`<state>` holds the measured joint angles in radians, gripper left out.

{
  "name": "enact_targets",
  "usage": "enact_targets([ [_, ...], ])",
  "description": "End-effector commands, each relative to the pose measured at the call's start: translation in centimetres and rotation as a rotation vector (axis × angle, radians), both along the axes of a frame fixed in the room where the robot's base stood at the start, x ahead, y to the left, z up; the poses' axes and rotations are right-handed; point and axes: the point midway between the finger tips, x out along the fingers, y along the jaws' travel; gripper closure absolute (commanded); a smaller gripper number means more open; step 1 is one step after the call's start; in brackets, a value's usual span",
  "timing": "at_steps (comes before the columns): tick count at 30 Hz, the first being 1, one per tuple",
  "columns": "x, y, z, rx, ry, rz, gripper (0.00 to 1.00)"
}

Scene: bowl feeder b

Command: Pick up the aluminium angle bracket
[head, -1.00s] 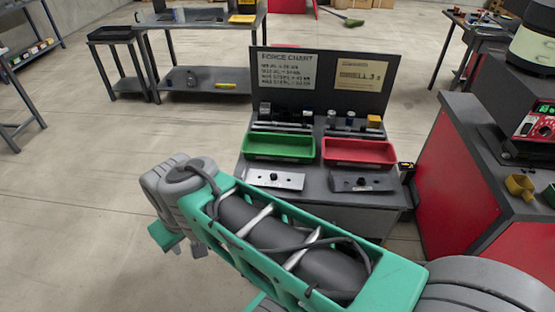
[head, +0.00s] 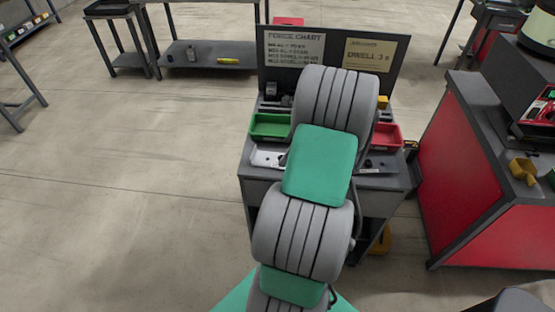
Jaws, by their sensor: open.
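A workstation cart (head: 258,172) stands ahead, with a green bin (head: 268,126) and a red bin (head: 388,136) on it. A pale silver metal plate (head: 264,158) lies in front of the green bin, partly covered by my arm. I cannot make out an aluminium angle bracket for certain; small parts behind the bins are mostly hidden. My arm reaches over the middle of the cart and blocks much of its top. My gripper is hidden behind the arm, so its place relative to the parts cannot be seen.
A dark upright board (head: 330,48) with a force chart closes the cart's back. A red-sided bench (head: 475,175) with a yellow scoop-like holder (head: 523,170) stands close on the right. A shelf table (head: 207,54) stands at the back left. The floor on the left is clear.

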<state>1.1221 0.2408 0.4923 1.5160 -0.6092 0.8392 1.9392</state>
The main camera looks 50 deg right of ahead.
Motion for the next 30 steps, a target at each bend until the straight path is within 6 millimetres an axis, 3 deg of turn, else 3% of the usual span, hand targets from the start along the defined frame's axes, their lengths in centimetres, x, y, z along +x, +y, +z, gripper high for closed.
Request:
enact_targets([
  [9, 1.9, 1.1, -4.4, 0.0, 0.001, 0.002, 0.11],
  [16, 2.0, 1.1, -4.6, -0.002, 0.001, 0.003, 0.11],
  [30, 2.0, 1.1, -4.6, -0.002, 0.001, 0.003, 0.49],
])
